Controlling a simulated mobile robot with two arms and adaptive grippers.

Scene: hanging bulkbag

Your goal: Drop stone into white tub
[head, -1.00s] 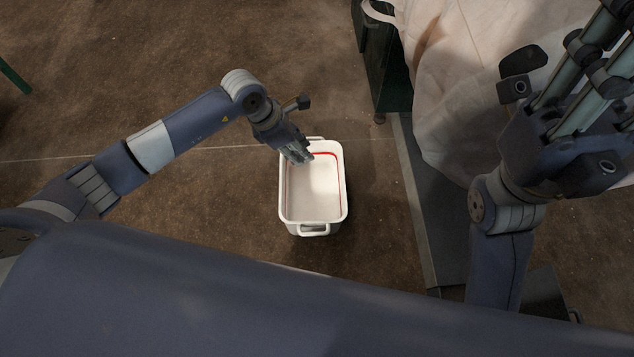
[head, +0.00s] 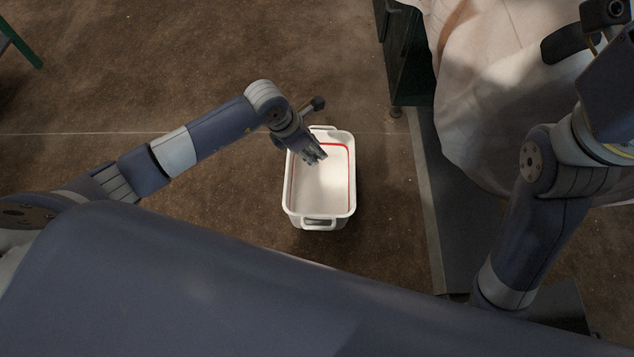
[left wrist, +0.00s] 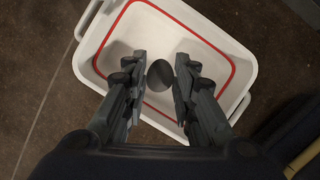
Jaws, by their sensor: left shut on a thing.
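The white tub (head: 322,190) stands on the floor at the middle of the head view, with a red line around its inside. It also fills the upper left wrist view (left wrist: 150,32). My left gripper (head: 317,154) is over the far part of the tub's opening, pointing down into it. In the left wrist view its fingers (left wrist: 160,68) are shut on a dark, rounded stone (left wrist: 160,76), with the pale tub floor behind. The stone cannot be made out in the head view. My right gripper (head: 608,92) is cut off at the right edge, its fingertips out of frame.
A large whitish bulk bag (head: 490,100) hangs at the upper right, beside a dark green frame post (head: 408,60). A grey floor plate (head: 455,190) lies right of the tub. A green leg (head: 22,45) shows at the far left. The brown floor around the tub is clear.

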